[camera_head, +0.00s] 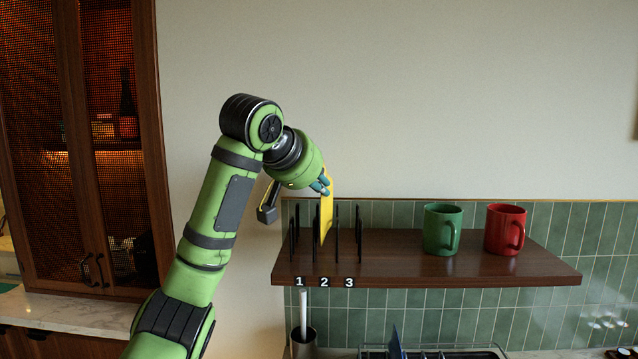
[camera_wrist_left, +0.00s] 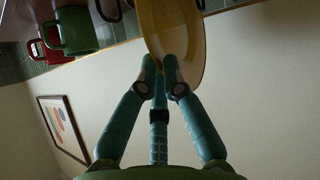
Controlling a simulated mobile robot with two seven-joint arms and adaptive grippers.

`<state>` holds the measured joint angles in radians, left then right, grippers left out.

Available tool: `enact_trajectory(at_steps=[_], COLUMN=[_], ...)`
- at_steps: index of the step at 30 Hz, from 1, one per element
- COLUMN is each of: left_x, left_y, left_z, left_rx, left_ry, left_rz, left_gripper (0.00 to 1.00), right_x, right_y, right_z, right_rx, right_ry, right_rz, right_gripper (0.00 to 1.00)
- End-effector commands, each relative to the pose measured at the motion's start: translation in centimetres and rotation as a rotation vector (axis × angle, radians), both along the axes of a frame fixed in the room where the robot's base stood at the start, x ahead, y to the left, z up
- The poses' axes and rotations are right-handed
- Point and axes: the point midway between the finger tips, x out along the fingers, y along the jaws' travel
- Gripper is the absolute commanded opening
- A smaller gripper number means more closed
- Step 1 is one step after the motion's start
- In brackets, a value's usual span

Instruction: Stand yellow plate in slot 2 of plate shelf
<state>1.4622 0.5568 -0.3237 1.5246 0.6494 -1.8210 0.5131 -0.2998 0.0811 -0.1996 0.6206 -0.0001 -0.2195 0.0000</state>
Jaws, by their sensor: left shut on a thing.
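The yellow plate (camera_head: 327,212) is upright, seen nearly edge-on in the head view, at the plate shelf (camera_head: 430,261). My left gripper (camera_head: 322,184) is shut on its upper edge. In the left wrist view the fingers (camera_wrist_left: 160,75) pinch the rim of the plate (camera_wrist_left: 185,25). The plate's lower part is between black dividers, above the label 2 (camera_head: 324,282). I cannot tell whether its bottom edge touches the shelf board. Labels 1 (camera_head: 299,281) and 3 (camera_head: 349,282) are on either side. My right gripper is not in view.
A green mug (camera_head: 441,230) and a red mug (camera_head: 504,230) stand on the shelf to the right of the slots. A wooden cabinet (camera_head: 140,200) is at the left. Below the shelf are a metal holder (camera_head: 304,345) and a dish rack (camera_head: 430,353).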

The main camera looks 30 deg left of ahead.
Motion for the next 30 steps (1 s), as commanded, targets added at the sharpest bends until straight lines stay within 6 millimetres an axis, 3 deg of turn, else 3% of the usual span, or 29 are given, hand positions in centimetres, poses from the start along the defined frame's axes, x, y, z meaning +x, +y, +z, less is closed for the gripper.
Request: enact_trajectory(at_steps=[25,27,28,30], left_x=[-0.01,-0.02,-0.01,-0.01], left_y=[0.01,0.01,0.01,0.00], left_z=[-0.75,-0.67,-0.67,-0.70], left_rx=[0.000,0.000,0.000,0.000], left_ry=[-0.004,-0.005,-0.004,-0.003], left_rz=[0.000,0.000,0.000,0.000], left_gripper=[0.00,0.29,0.36,0.36], right_x=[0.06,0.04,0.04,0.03], right_y=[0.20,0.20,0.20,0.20], right_z=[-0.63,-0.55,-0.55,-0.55], right_rx=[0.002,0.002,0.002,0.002], right_ry=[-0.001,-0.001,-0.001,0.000], right_rz=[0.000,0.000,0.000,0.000], right_gripper=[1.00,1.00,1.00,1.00])
